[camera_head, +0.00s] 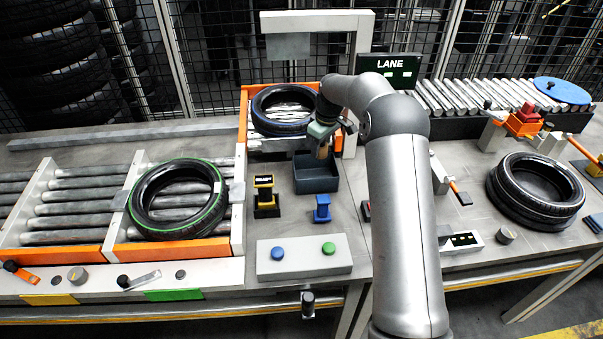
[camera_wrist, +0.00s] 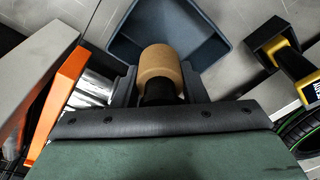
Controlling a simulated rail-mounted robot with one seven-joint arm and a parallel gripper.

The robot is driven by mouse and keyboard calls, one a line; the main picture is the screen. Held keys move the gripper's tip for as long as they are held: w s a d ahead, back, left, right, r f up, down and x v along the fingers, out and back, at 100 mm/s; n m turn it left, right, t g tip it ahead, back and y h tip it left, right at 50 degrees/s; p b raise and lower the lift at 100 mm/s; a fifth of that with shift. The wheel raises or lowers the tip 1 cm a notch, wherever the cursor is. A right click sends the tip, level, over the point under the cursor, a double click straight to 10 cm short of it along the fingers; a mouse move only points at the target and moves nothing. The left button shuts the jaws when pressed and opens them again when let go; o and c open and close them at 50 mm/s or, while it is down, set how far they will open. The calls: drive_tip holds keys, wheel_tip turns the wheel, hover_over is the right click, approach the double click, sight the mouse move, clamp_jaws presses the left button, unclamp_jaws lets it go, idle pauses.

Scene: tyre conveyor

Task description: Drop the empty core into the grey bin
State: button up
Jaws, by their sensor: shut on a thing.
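The empty core is a tan cardboard roll (camera_wrist: 160,64) held between the fingers of my gripper (camera_wrist: 158,90) in the wrist view. In the head view the core (camera_head: 322,152) shows small below my gripper (camera_head: 324,138). The grey bin (camera_head: 318,184) is an open, dark blue-grey box on the table, and the core is over its back part in the head view. In the wrist view the bin (camera_wrist: 215,22) lies beyond and below the core. My gripper is shut on the core. Part of the bin's inside is hidden by the core and gripper.
A blue-striped tyre (camera_head: 268,125) lies in the orange-edged bay behind the bin. A black-and-yellow holder (camera_head: 265,195) and a blue stand (camera_head: 322,208) are in front of it. A green-striped tyre (camera_head: 160,230) lies on the left rollers. A button box (camera_head: 300,258) is at the front.

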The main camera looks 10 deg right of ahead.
drive_tip(key=shift+d+f+b, duration=0.1)
drive_tip(key=shift+f+b, duration=1.65)
drive_tip(key=shift+f, duration=1.25)
drive_tip(key=o, duration=1)
drive_tip(key=shift+o, duration=0.2)
wheel_tip(320, 180, up, 17)
drive_tip(key=s+d+b, duration=0.1)
drive_tip(key=s, duration=0.1)
drive_tip(key=shift+d+r, duration=0.15)
drive_tip(key=shift+d, duration=0.25)
